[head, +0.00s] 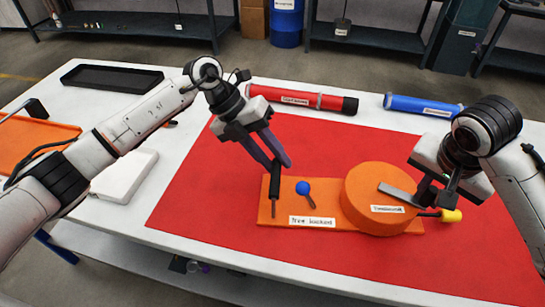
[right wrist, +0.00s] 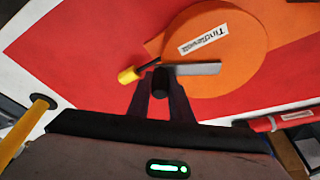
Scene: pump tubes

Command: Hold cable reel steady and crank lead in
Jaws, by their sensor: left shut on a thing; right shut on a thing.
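The orange cable reel (head: 372,181) is a thick round drum with a white label, lying flat on an orange base plate (head: 345,226). It also shows in the right wrist view (right wrist: 240,62). A grey crank arm (head: 401,193) runs from its top towards the right. My right gripper (right wrist: 160,85) is shut on the crank's black grip at the arm's outer end. A short dark lead with a yellow tip (head: 451,215) sticks out of the drum's right side. My left gripper (head: 277,164) is shut on a black upright handle (head: 275,180) at the plate's left end.
A blue-knobbed lever (head: 303,188) stands between handle and reel. A red tube (head: 300,98) and a blue tube (head: 420,105) lie behind. A black tray (head: 110,77), an orange tray (head: 35,142) and a white box (head: 122,172) are left. The red mat's left front is clear.

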